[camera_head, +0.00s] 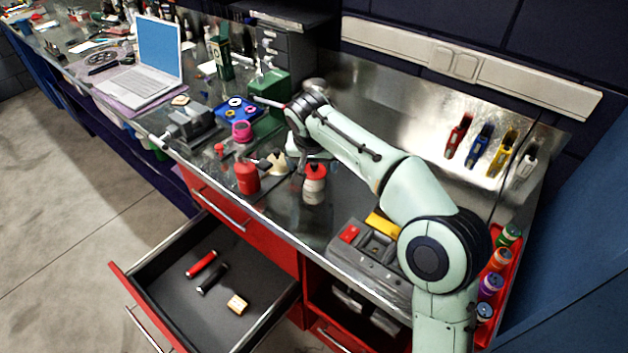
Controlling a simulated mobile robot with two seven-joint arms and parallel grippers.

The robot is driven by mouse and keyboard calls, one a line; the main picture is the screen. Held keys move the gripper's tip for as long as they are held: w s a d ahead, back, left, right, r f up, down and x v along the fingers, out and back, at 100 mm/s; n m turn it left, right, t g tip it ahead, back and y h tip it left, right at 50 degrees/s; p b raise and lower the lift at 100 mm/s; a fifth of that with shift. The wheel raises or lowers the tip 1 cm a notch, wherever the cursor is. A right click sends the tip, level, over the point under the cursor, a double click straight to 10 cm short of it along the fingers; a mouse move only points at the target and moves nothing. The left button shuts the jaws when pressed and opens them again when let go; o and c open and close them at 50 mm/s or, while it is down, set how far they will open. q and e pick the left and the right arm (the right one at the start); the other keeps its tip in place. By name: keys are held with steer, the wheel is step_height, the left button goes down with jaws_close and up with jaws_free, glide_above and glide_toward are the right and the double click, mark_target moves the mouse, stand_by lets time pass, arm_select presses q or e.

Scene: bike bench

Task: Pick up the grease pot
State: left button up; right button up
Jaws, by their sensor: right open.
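I cannot tell for certain which container is the grease pot. A round red pot (247,179) stands upright near the bench's front edge. A pale jar with a red cap (314,185) stands to its right, also near the edge. My right arm reaches in from the lower right over the bench. My right gripper (291,156) is at its end, low over the bench, between and behind the red pot and the pale jar. It is open, and I see nothing held in it. Its fingertips are small and partly confused with pale items there. My left gripper is out of view.
A magenta ring-shaped item (242,131), a blue tray (236,109) and a vise (188,126) are to the left. A green box (269,90) stands behind the wrist. An open drawer (163,278) juts out below the bench. A grey toolbox (368,256) sits right.

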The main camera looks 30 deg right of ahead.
mark_target(314, 169)
steer(key=shift+b+x, duration=0.35)
steer(key=shift+x, duration=2.75)
steer(key=shift+s, duration=0.1)
steer(key=c, duration=1.2)
